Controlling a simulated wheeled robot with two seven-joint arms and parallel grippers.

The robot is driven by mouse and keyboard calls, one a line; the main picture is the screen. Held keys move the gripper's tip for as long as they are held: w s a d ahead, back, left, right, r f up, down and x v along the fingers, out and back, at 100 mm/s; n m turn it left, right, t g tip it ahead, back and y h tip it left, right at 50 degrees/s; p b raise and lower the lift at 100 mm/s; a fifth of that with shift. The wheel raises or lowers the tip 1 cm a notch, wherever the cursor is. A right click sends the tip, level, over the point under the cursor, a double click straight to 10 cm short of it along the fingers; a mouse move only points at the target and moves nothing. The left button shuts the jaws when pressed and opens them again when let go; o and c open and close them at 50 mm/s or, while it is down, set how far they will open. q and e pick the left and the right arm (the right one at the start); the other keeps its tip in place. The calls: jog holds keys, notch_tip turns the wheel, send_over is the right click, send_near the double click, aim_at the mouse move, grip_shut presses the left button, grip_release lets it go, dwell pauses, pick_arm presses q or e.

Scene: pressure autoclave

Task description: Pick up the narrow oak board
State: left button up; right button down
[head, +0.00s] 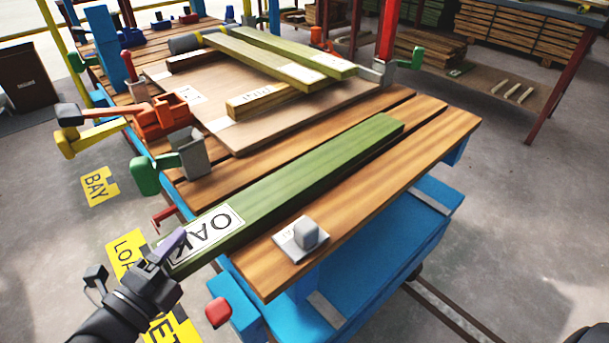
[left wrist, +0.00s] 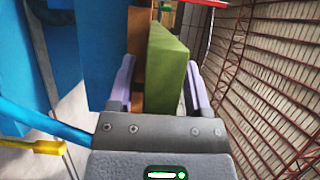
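The narrow oak board (head: 290,190) is a long green plank with a white OAK label near its near end. It lies flat along the wooden slatted bench top (head: 440,135), and its near end reaches the bench's left edge. My left gripper (head: 168,250) is at that near end, with a purple finger beside the label. In the left wrist view the board (left wrist: 168,65) stands between the two purple fingers of the open gripper (left wrist: 160,90). A gap shows on the left finger's side; I cannot tell whether the right finger touches.
A grey block on a white plate (head: 303,238) sits right of the board. Green and red-orange clamps (head: 165,120) line the bench's left side. A wide panel (head: 250,125) with more boards (head: 285,55) lies behind. Blue framing (head: 390,245) is below the bench.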

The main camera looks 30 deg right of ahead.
pick_arm(q)
grip_shut()
jog(key=shift+f, duration=0.1)
dwell(1.0)
